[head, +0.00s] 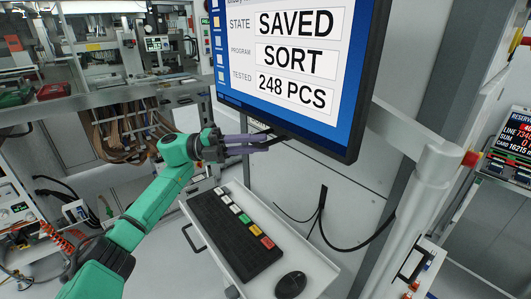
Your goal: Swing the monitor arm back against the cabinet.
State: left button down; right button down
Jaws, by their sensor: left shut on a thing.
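The monitor (300,100) hangs at the top centre in the head view, tilted in the picture. Its screen reads SAVED, SORT and 248 PCS. A pale tubular arm (408,134) shows behind its right edge; the joint to the monitor is hidden. My left gripper (266,142) reaches in from the left and is shut at the monitor's lower edge, on what seems a dark handle (279,133). The fingers partly hide the handle. The pale cabinet (345,185) stands behind and below the monitor. My right gripper is not in view.
Below the monitor, a pale shelf (210,243) carries a black keyboard (232,235) and a mouse (290,285). Dark cables (322,215) hang in front of the cabinet. A second screen (513,138) is at the far right. A bench with red boxes (53,91) is at the upper left.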

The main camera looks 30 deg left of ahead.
pick_arm(q)
jog(key=shift+a+r, duration=0.1)
jog(key=shift+r, duration=0.3)
jog(key=c, duration=0.8)
grip_release()
jog(key=shift+w, duration=0.1)
jog(key=shift+c, duration=0.2)
jog(key=shift+w+d+f, duration=0.15)
jog(key=shift+d, duration=0.05)
jog(key=shift+a+f, duration=0.1)
jog(key=shift+f, duration=0.1)
jog(key=shift+s+a+f+b, duration=0.1)
jog(key=shift+s+a+b, duration=0.1)
jog(key=shift+a+b, duration=0.1)
jog(key=b+v, duration=0.4)
jog(key=v, duration=0.9)
jog(key=shift+a, duration=0.45)
jog(key=shift+s, duration=0.1)
